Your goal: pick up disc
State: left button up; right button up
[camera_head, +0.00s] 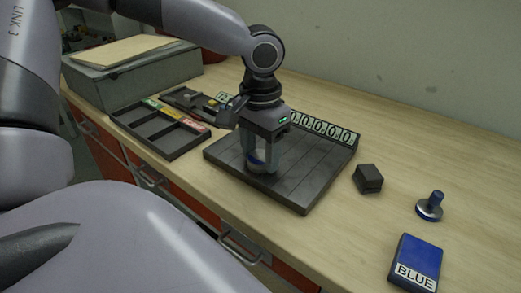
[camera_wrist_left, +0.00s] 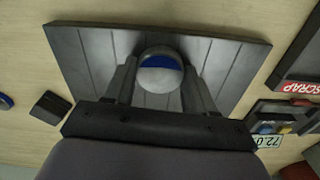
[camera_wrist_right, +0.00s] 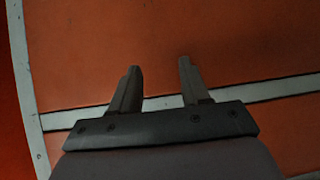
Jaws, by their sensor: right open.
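A round silver and blue disc (camera_wrist_left: 160,72) is at the slatted dark board, between the fingers of my left gripper (camera_wrist_left: 160,82). In the head view the left gripper (camera_head: 262,160) points down over the board, and a bit of blue shows between its fingers. The fingertips are very close to the disc's sides; I cannot tell whether they press on it. My right gripper (camera_wrist_right: 158,82) is open and empty in front of an orange surface with a pale strip.
The dark board (camera_head: 310,192) has a row of number labels along its back edge. A dark block (camera_head: 368,179) and a blue box labelled BLUE (camera_head: 414,262) stand to its right. A compartment tray (camera_head: 160,130) and a grey case (camera_head: 140,80) lie left. The table's back right is bare.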

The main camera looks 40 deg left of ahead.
pick_arm(q)
jog(key=shift+c, duration=1.2)
jog(key=shift+r, duration=0.15)
